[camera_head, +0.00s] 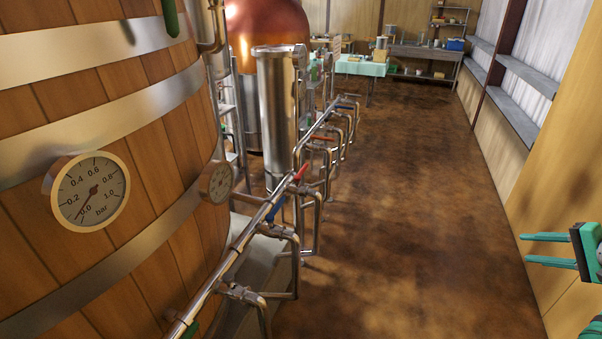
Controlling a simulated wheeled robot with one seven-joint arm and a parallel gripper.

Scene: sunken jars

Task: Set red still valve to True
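A red valve handle (300,172) sits on the steel pipe run in the middle of the view, slanting up to the right. A second, smaller red handle (325,139) shows farther back along the same pipes. I cannot tell which of them is the red still valve. The copper still (268,32) stands behind a steel column. My gripper (524,248) is at the right edge, with two teal fingers pointing left. It is open and empty, over the floor side and far from both handles.
A blue handle (275,210) sits just in front of the nearer red one. A large wooden vat (150,150) with gauges fills the left. Pipe bends stick out toward the aisle. The brown floor (400,200) is clear; shelves (520,110) line the right wall.

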